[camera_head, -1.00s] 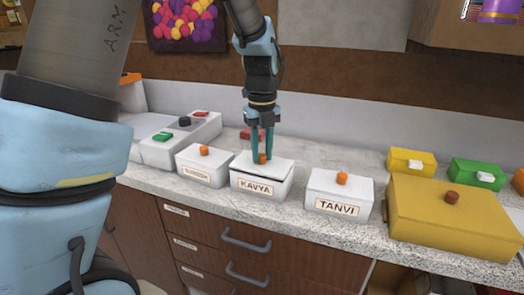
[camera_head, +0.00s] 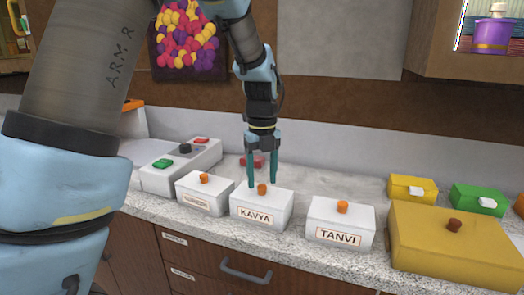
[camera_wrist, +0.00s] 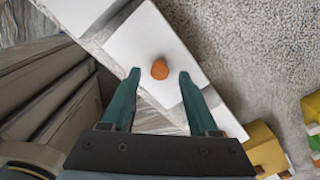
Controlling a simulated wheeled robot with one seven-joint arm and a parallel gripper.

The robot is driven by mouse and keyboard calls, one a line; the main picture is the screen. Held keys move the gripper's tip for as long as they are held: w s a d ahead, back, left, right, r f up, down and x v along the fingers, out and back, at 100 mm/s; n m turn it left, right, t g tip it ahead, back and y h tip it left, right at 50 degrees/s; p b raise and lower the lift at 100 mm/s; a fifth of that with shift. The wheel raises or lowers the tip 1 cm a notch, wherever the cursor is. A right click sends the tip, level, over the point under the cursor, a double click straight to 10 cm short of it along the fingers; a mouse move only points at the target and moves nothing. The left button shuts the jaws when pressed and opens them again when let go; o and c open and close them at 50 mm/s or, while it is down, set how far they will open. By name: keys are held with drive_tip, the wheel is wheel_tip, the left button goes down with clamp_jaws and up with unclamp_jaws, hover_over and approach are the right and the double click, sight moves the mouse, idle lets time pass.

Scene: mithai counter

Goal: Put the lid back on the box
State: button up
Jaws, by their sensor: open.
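The white box labelled KAVYA (camera_head: 256,217) stands on the counter, between two similar boxes. Its white lid (camera_head: 278,193) with an orange knob (camera_head: 262,189) sits on top and looks level in the head view. In the wrist view the lid (camera_wrist: 135,45) and the knob (camera_wrist: 159,69) lie just ahead of the fingers. My gripper (camera_head: 262,184) is open, with its teal fingers pointing down on either side of the knob, apart from it. In the wrist view the gripper (camera_wrist: 158,75) holds nothing. The lid's far edges are partly hidden in the head view.
A white box labelled TANVI (camera_head: 340,224) stands to the right and another lidded white box (camera_head: 204,195) to the left. A large yellow box (camera_head: 455,248), a small yellow box (camera_head: 412,188) and a green box (camera_head: 478,198) are at the right. A white unit with buttons (camera_head: 180,167) stands at the left.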

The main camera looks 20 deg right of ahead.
sight(262, 185)
wheel_tip(262, 185, up, 11)
drive_tip(key=b, duration=0.2)
drive_tip(key=w+a+f+n, duration=0.1)
drive_tip(key=a+f+n, duration=0.3)
drive_tip(key=a+n, duration=0.4)
drive_tip(key=w+a+f+n, duration=0.2)
drive_tip(key=a+f+n, duration=0.2)
drive_tip(key=a+n, duration=0.35)
drive_tip(key=s+a+f+n, duration=0.3)
drive_tip(key=a+n, duration=0.4)
drive_tip(key=n, duration=0.2)
drive_tip(key=s+a+f+n+t, duration=0.1)
drive_tip(key=s+a+f+n, duration=0.3)
drive_tip(key=a+n, duration=0.3)
drive_tip(key=n, duration=0.3)
drive_tip(key=shift+a+t, duration=0.3)
drive_tip(key=shift+a, duration=0.1)
